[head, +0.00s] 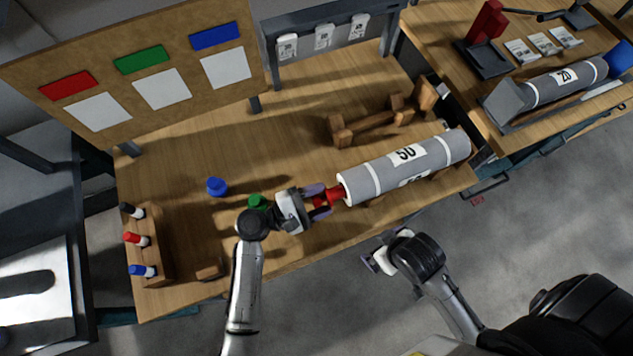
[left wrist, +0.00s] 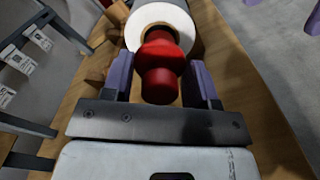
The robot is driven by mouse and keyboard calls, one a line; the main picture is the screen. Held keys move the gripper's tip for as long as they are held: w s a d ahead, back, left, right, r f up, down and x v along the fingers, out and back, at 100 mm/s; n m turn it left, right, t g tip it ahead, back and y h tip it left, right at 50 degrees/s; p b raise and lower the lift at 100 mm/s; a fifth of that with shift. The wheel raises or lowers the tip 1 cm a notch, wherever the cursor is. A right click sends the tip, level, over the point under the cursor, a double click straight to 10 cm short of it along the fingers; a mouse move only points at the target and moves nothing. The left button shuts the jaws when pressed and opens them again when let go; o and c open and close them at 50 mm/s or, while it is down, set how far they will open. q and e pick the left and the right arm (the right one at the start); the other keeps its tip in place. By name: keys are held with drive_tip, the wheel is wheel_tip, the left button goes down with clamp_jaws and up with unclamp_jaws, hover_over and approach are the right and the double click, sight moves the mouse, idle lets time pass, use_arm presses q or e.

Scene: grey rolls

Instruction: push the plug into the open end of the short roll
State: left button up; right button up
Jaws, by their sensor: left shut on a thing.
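A grey roll marked 50 (head: 385,172) with white bands lies on the wooden table, its left end facing my left gripper. In the left wrist view its white ring-shaped end face (left wrist: 143,20) shows behind the plug. My left gripper (head: 326,197) is shut on the red plug (head: 333,193), with a purple finger on each side of it. In the left wrist view the plug (left wrist: 160,60) covers the middle of the roll's end; I cannot tell how far it is inside. My right gripper (head: 378,256) is off the table's front edge, apart from the roll; its jaws are unclear.
A blue plug (head: 217,187) and a green plug (head: 258,202) stand left of my left gripper. A wooden cradle (head: 375,125) lies behind the roll. A rack (head: 158,245) with marker-like items is at left. Another roll, marked 20 (head: 545,88), lies on the right table.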

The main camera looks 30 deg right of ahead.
sight(326, 198)
use_arm(q)
drive_tip(key=shift+s+d, duration=0.15)
drive_tip(key=shift+d, duration=1.7)
drive_tip(key=o, duration=1)
drive_tip(key=a, duration=0.8)
drive_tip(key=w+a, duration=0.1)
drive_tip(key=a, duration=0.3)
drive_tip(key=shift+a, duration=0.2)
drive_tip(key=shift+w+a, duration=0.1)
drive_tip(key=shift+a, duration=0.6)
drive_tip(key=shift+r, duration=0.1)
